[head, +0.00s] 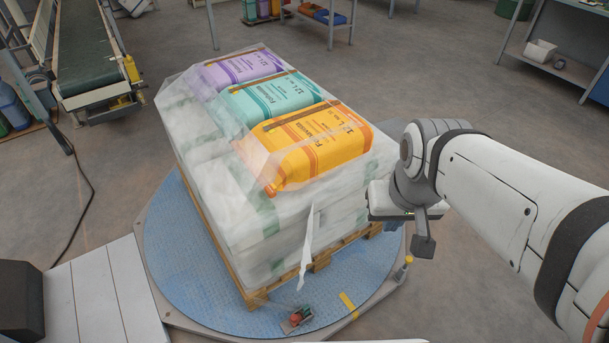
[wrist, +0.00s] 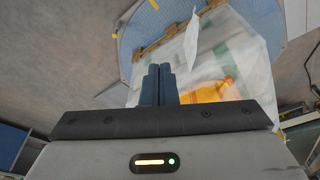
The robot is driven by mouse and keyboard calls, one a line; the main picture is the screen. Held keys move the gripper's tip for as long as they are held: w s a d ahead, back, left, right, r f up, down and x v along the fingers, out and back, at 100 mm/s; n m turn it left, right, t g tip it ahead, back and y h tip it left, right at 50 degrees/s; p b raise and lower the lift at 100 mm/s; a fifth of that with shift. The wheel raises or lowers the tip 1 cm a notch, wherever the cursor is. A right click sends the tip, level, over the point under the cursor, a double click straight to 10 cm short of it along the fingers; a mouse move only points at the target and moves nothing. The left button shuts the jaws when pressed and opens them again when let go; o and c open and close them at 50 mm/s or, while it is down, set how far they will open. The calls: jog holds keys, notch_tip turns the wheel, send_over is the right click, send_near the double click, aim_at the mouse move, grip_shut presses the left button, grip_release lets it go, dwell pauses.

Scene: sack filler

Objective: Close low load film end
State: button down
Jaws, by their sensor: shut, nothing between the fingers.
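A film-wrapped load of sacks (head: 230,200) stands on a wooden pallet (head: 322,262) on a round blue turntable (head: 190,262). Orange, teal and purple sacks show through the film on top. A loose white film end (head: 306,250) hangs down at the load's near corner, its tip low by the pallet. It also shows in the wrist view (wrist: 191,42), standing out from the load. My gripper's fingers (wrist: 160,84) are shut and empty in the wrist view, apart from the film end.
A small red and grey item (head: 298,317) lies at the turntable's near edge. A yellow mark (head: 348,304) is on the turntable. A conveyor (head: 88,50) stands at the back left and a shelf bench (head: 560,45) at the back right.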

jog(key=m+y+b, duration=0.9)
jog(key=m+b, duration=1.2)
jog(key=b, duration=1)
send_near(298, 266)
jog(key=x, duration=0.6)
jog(key=shift+f, duration=0.15)
jog(key=shift+p, duration=0.3)
